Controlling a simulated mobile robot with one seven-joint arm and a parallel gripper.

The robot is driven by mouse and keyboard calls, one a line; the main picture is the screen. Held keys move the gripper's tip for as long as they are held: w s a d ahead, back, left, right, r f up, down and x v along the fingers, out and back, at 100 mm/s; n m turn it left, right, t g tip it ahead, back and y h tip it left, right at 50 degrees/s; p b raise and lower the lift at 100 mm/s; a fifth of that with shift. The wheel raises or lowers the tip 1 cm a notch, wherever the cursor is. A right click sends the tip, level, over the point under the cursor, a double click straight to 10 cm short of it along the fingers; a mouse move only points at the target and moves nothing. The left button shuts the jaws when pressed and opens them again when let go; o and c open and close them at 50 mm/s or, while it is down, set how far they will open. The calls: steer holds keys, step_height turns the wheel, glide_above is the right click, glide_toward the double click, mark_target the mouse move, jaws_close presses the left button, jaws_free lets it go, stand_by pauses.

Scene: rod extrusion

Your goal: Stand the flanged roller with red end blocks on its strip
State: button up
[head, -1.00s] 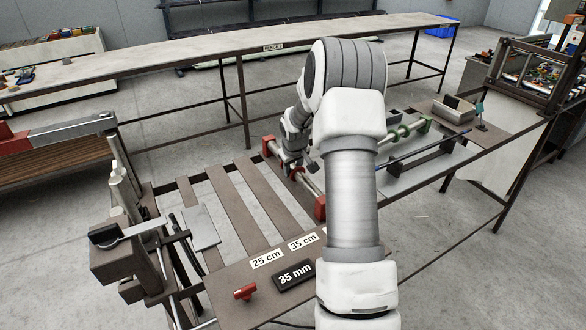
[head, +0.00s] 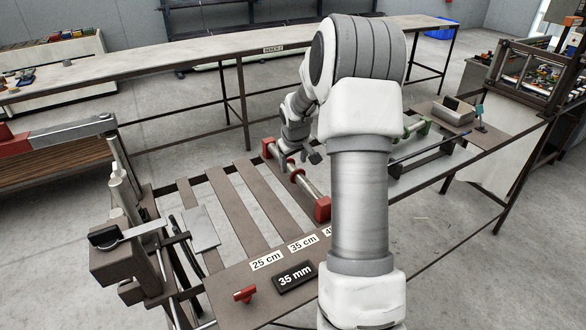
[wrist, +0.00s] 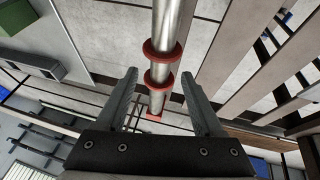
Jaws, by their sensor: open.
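The flanged roller (head: 311,191) is a metal rod with a red block at each end and red flanges near its middle. In the head view it lies lengthwise along the right side of the slatted rack, beside or over a strip; which strip is beneath it is unclear. My gripper (head: 305,159) is beside and above its middle, open. In the wrist view the roller (wrist: 166,40) runs between the two spread fingers of my gripper (wrist: 159,73), with no visible contact. Two flanges and one red end block show there. Brown strips (head: 237,208) carry labels at the front.
Labels read 25 cm (head: 266,260) and 35 cm (head: 302,243); a third is mostly hidden by my arm. A black 35 mm plate (head: 295,289) and a red piece (head: 244,294) lie in front. A green-flanged roller (head: 417,129) is at the right. A clamp device (head: 125,265) stands left.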

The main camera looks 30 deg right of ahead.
steer(key=v, duration=0.6)
steer(key=shift+r, duration=0.3)
steer(key=shift+s+a, duration=0.15)
steer(key=shift+a, duration=0.05)
steer(key=s+a+r, duration=0.9)
steer(key=s+a, duration=0.1)
steer(key=a, duration=0.3)
steer(key=s+a+r+y, duration=0.1)
steer(key=s+a, duration=0.5)
steer(key=s, duration=0.3)
steer(key=s+a+r+t+y, duration=0.1)
steer(key=s+a+r, duration=0.1)
steer(key=s+a, duration=0.4)
steer(key=s, duration=0.3)
steer(key=shift+s+r, duration=0.2)
steer(key=shift+s, duration=0.05)
steer(key=shift+a, duration=0.1)
steer(key=c, duration=0.3)
